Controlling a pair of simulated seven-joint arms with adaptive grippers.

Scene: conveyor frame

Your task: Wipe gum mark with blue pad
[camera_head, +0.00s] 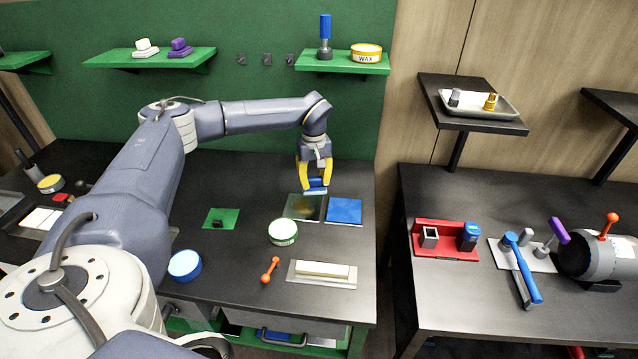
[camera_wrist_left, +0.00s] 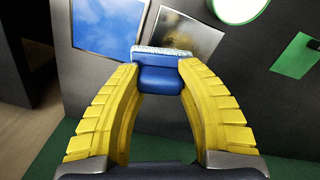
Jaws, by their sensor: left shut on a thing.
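My left gripper (camera_head: 315,182) has yellow fingers and is shut on a blue pad (camera_head: 314,191). In the left wrist view the blue pad (camera_wrist_left: 161,72) sits between the fingertips, with a pale, rough layer on its far side. The pad is at a dark square plate (camera_head: 304,208) that carries a brownish smudge, the gum mark (camera_head: 301,205). The plate also shows in the left wrist view (camera_wrist_left: 186,38). The pad covers part of its edge; I cannot tell whether they touch. My right gripper is not in view.
A blue square (camera_head: 344,210) lies right of the plate. A round green-rimmed tin (camera_head: 283,232), an orange tool (camera_head: 270,270) and a pale block on a tray (camera_head: 322,272) lie nearer. A green mat (camera_head: 220,218) is left. A gap separates the right table (camera_head: 450,300).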

